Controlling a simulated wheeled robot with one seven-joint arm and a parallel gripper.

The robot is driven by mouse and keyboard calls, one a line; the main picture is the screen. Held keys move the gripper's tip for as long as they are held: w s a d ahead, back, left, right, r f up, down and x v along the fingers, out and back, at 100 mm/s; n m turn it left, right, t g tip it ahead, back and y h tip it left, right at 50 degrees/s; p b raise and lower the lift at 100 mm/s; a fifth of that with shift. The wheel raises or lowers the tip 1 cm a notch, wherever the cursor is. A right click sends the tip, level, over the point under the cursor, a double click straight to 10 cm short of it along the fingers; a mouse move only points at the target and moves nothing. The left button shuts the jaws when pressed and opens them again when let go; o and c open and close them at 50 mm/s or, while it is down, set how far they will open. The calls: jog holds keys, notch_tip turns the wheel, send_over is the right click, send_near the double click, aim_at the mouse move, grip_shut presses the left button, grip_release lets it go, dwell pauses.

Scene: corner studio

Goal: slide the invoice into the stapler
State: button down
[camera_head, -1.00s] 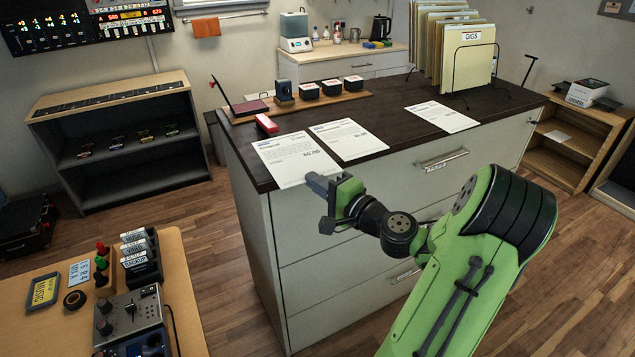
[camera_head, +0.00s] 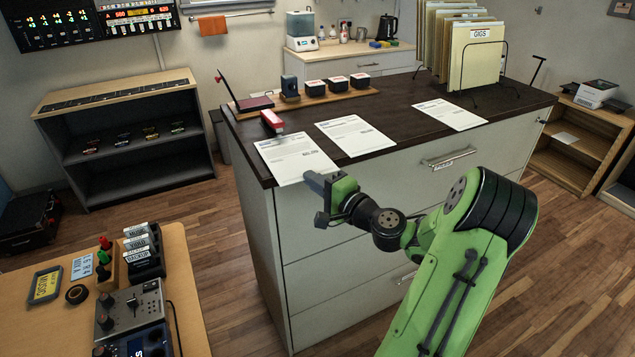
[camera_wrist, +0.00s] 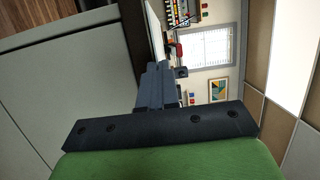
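The invoice (camera_head: 292,160) is a white printed sheet, the leftmost of three on the dark cabinet top. Its near edge reaches over the cabinet's front edge. The red stapler (camera_head: 271,120) lies behind its far edge, with its grey front end toward the sheet. I cannot tell whether the sheet's far edge is inside the stapler's mouth or just in front of it. My gripper (camera_head: 314,184) is at the sheet's near edge and appears shut on it. In the wrist view the fingers (camera_wrist: 160,82) are close together, with the pale sheet (camera_wrist: 155,28) running away from their tips.
Two other sheets lie to the right, one in the middle (camera_head: 356,136) and one farther right (camera_head: 450,114). A file rack (camera_head: 482,76) stands at the back right.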

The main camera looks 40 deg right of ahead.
jog(key=shift+w+d+p, duration=0.2)
jog(key=shift+w, duration=0.4)
jog(key=shift+w+d+p, duration=0.2)
jog(key=shift+w, duration=0.4)
jog(key=c, duration=1.3)
grip_release()
jog(key=s, duration=1.5)
jog(key=shift+s, duration=0.4)
